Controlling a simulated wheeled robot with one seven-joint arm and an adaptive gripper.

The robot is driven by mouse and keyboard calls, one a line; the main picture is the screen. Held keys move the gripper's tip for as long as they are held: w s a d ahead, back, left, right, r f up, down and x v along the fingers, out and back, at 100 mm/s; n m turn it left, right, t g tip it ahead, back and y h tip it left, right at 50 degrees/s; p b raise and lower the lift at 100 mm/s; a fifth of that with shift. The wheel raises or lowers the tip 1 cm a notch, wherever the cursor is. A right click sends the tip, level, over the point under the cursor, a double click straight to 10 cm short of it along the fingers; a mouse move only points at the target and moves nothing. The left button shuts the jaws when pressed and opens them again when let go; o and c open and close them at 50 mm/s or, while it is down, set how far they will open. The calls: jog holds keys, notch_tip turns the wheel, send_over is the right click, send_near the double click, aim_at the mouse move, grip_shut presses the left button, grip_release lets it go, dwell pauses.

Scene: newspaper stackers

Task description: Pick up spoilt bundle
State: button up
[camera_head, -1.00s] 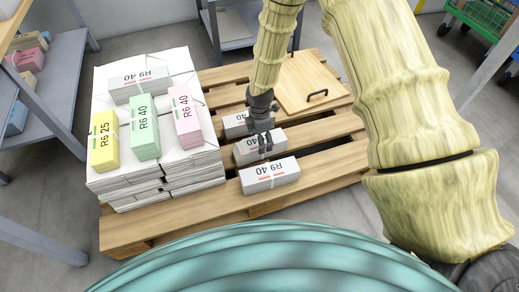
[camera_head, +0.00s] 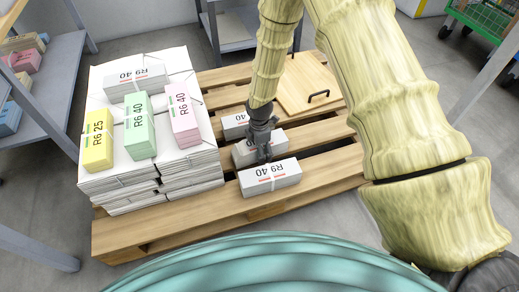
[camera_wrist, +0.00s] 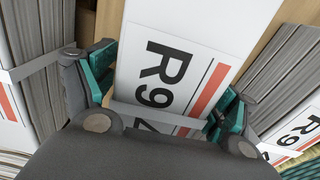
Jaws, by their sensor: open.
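Three white bundles marked R9 40 lie in a row on the pallet slats: a front one (camera_head: 270,180), a middle one (camera_head: 279,141) and a back one (camera_head: 234,121). I cannot tell by look which is spoilt. My gripper (camera_head: 264,158) points down over the middle bundle and hides part of it. In the wrist view, my gripper's teal-padded fingers (camera_wrist: 162,100) are apart, on either side of a white R9 bundle (camera_wrist: 200,30) with a red stripe and a strap. Whether the pads touch it is unclear.
The wooden pallet (camera_head: 205,215) carries a tall paper stack (camera_head: 115,185) on the left, topped with yellow (camera_head: 98,140), green (camera_head: 140,125), pink (camera_head: 183,112) and white (camera_head: 135,83) bundles. A wooden board with handles (camera_head: 305,85) lies behind. A grey shelf (camera_head: 55,95) stands left.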

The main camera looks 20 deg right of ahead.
jog(key=c, duration=1.9)
grip_shut()
jog(key=shift+r, duration=0.15)
